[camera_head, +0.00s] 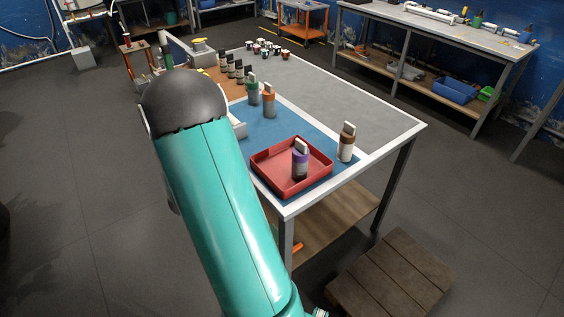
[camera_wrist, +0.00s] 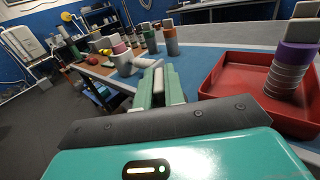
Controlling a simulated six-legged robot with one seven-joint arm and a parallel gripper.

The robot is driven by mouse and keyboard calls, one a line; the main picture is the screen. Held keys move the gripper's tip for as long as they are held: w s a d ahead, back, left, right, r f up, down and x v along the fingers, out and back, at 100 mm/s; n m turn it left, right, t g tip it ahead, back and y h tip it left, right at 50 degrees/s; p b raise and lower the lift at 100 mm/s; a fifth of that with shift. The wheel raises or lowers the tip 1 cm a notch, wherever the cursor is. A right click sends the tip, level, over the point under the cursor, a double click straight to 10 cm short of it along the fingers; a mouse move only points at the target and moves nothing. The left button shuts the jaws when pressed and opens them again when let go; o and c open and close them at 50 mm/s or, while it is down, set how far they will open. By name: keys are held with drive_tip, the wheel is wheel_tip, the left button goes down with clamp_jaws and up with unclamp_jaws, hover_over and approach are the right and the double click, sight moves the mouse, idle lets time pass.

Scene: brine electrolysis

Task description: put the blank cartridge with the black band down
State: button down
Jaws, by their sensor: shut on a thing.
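In the wrist view my gripper (camera_wrist: 160,88) is shut on a narrow pale piece (camera_wrist: 158,76), which looks like the top tab of a cartridge. The rest of the held thing is hidden below the fingers and wrist housing, so I cannot see a black band. In the head view my arm hides the gripper. A red tray (camera_head: 272,160) lies on the blue mat with a purple-banded cartridge (camera_head: 300,163) upright in it. In the wrist view the tray (camera_wrist: 232,85) is to the right of my gripper, with the purple-banded cartridge (camera_wrist: 290,75) further right.
A brown-banded cartridge (camera_head: 346,142) stands right of the tray. Orange-banded (camera_head: 268,98) and green-banded (camera_head: 252,92) cartridges stand behind it. Dark bottles (camera_head: 230,66) and small cups (camera_head: 265,50) are further back. A wooden step (camera_head: 390,275) is on the floor.

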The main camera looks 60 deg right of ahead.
drive_tip(key=s+d+r+m+g+y, duration=0.1)
drive_tip(key=s+d+r+m+g, duration=0.1)
drive_tip(key=s+r+m+g, duration=0.35)
drive_tip(key=s+d+r+m+g, duration=0.2)
drive_tip(key=s+r+g, duration=0.5)
drive_tip(key=s, duration=0.4)
drive_tip(key=w+d+f, duration=0.3)
drive_tip(key=d+f, duration=0.9)
drive_tip(key=d, duration=0.1)
drive_tip(key=shift+d+f+y, duration=0.15)
drive_tip(key=shift+d+y, duration=0.15)
drive_tip(key=shift+t, duration=0.25)
drive_tip(key=c, duration=1.5)
unclamp_jaws()
drive_tip(key=shift+f, duration=0.15)
drive_tip(key=v, duration=1.2)
